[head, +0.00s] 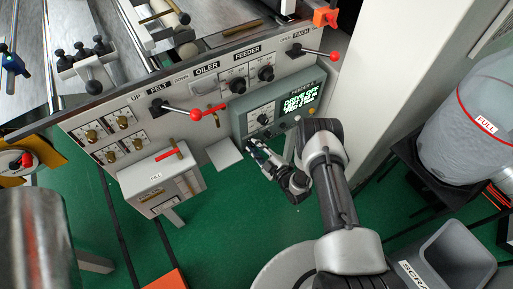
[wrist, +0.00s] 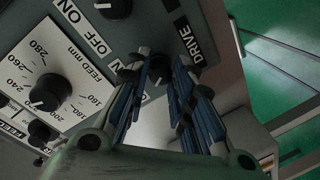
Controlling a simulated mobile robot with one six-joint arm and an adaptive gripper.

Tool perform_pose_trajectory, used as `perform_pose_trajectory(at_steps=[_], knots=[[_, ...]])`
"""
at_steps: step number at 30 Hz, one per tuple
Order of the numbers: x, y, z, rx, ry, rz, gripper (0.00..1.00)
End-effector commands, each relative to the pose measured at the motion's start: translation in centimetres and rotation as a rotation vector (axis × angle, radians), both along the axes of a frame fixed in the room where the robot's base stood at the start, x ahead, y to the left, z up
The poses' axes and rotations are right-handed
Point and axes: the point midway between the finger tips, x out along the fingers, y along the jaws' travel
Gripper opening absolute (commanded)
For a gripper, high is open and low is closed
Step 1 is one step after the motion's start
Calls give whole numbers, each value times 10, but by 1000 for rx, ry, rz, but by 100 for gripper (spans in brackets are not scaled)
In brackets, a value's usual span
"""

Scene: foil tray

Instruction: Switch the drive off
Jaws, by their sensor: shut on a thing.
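The feeder control box (head: 285,98) is a grey-green panel on the right of the machine's front. Its screen (head: 300,99) shows bright green text, whose top line seems to read "DRIVE OFF"; the lower lines are too small to read. My gripper (head: 252,148) is at the box's lower left edge. In the wrist view my gripper (wrist: 166,72) has its blue-padded fingers on either side of a small dark drive knob (wrist: 158,78), mostly hidden between them. The label "DRIVE" (wrist: 190,38) and the words "OFF" and "ON" are printed beside it.
A feed dial (wrist: 48,92) marked in mm and another black knob (wrist: 114,7) sit close to my fingers. A red-tipped lever (head: 182,110) and a grey box with a red handle (head: 160,180) are left of my gripper. A clear bin marked "FULL" (head: 470,115) stands at right.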

Motion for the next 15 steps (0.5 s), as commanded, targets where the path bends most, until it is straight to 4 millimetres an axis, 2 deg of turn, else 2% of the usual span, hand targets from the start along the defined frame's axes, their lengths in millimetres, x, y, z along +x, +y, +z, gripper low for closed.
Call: perform_pose_trajectory(at_steps=[1,2,11,15], knots=[[0,-1,-1,-1,3,-3,0],[0,-1,-1,-1,3,-3,23],[0,0,0,0,2,-2,43],[0,0,0,0,1,-1,43]])
